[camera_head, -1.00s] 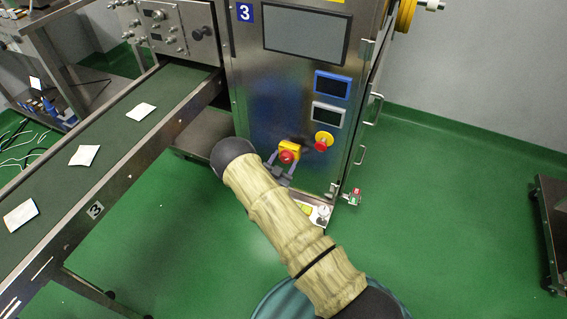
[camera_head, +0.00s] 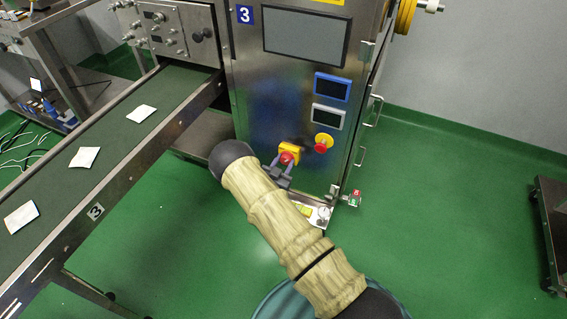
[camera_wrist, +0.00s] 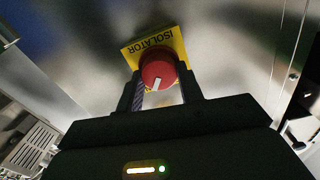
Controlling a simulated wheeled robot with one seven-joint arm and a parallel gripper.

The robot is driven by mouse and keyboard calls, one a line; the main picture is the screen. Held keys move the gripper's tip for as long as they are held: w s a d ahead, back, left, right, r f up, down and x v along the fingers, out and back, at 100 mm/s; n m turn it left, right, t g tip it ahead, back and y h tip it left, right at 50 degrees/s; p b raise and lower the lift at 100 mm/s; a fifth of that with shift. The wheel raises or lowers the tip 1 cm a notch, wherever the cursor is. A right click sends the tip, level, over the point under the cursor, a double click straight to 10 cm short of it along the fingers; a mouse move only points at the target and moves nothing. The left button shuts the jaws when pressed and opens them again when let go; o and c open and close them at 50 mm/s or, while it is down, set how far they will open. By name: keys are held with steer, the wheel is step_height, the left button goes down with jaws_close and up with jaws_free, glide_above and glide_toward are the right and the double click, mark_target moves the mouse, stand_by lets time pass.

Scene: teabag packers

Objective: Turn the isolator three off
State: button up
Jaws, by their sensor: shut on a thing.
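The isolator is a red round knob (camera_wrist: 158,72) on a yellow plate (camera_wrist: 170,43) lettered ISOLATOR, upside down in the wrist view. A pale pointer mark on the knob points down, towards my gripper. In the head view the isolator knob (camera_head: 287,158) sits low on the steel front of the machine (camera_head: 262,110) marked 3. My gripper (camera_wrist: 160,90) has one finger on each side of the knob and is shut on it. In the head view my gripper (camera_head: 278,170) reaches the knob from below, and my arm hides part of the panel.
A conveyor (camera_head: 110,150) with several white teabags runs along the left. A dark cart (camera_head: 550,230) stands far right. Green floor is clear between.

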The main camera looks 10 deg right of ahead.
steer(key=n, duration=0.4)
steer(key=shift+a, duration=0.2)
steer(key=n, duration=0.4)
steer(key=shift+n, duration=0.3)
steer(key=n, duration=0.4)
steer(key=shift+f, duration=0.15)
steer(key=shift+w+n, duration=0.1)
steer(key=shift+n, duration=1.8)
steer(key=o, duration=1)
steer(key=shift+a, duration=0.1)
steer(key=p+v, duration=0.3)
steer(key=v, duration=1.4)
steer(key=shift+p, duration=0.35)
steer(key=shift+a, duration=0.1)
